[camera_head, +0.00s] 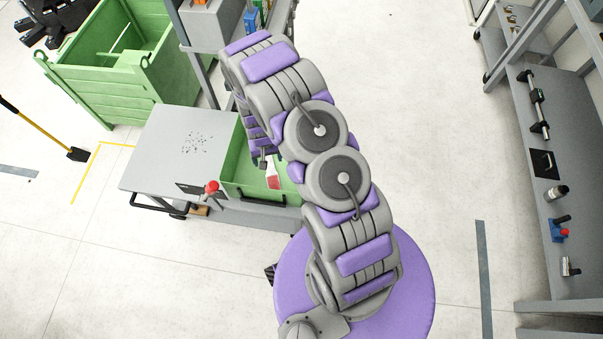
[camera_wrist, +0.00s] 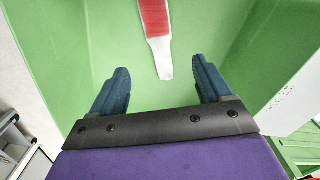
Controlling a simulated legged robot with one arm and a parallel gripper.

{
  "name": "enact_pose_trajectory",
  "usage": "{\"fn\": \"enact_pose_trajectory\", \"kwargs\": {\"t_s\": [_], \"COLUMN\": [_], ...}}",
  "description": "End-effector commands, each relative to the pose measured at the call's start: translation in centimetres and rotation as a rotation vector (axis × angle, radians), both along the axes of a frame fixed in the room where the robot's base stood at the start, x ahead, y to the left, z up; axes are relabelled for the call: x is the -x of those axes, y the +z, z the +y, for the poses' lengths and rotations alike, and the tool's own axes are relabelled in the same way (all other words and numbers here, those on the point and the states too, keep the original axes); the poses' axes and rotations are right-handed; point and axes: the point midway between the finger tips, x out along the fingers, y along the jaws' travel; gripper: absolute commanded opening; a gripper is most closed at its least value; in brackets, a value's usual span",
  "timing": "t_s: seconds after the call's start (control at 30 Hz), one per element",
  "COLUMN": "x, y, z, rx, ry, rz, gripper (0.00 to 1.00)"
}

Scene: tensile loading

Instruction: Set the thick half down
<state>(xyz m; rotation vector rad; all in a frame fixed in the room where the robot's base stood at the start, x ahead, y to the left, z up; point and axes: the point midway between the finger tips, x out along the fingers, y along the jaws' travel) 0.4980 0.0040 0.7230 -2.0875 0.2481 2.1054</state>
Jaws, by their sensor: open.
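A specimen half (camera_wrist: 156,22), red at its wide part with a pale narrow end, lies inside a green bin. It also shows in the head view (camera_head: 272,179) on the floor of the green bin (camera_head: 234,181). My gripper (camera_wrist: 161,72) is open, with its two blue fingers apart and nothing between them but the narrow tip beyond. In the head view my gripper (camera_head: 262,160) hangs over the bin, partly hidden by my arm. I cannot tell the exact gap between the fingers and the piece.
A grey cart top (camera_head: 180,150) with dark specks lies left of the bin, with a red knob (camera_head: 212,187) at its front edge. A large green crate (camera_head: 120,60) stands behind. A grey workbench (camera_head: 545,150) with tools runs along the right. Floor between is clear.

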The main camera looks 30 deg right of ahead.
Motion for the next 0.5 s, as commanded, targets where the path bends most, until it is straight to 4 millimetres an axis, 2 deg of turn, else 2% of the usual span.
{"fn": "enact_pose_trajectory", "kwargs": {"t_s": [0.17, 0.27, 0.5], "x": [-0.2, 0.2, 2.8], "y": [4.5, 8.4, 17.2], "z": [-0.1, -0.1, -0.1], "rx": [-0.005, -0.01, -0.023], "ry": [0.011, 0.024, 0.055], "rz": [-0.002, 0.003, 0.029], "gripper": [0.78, 0.78, 0.78]}}
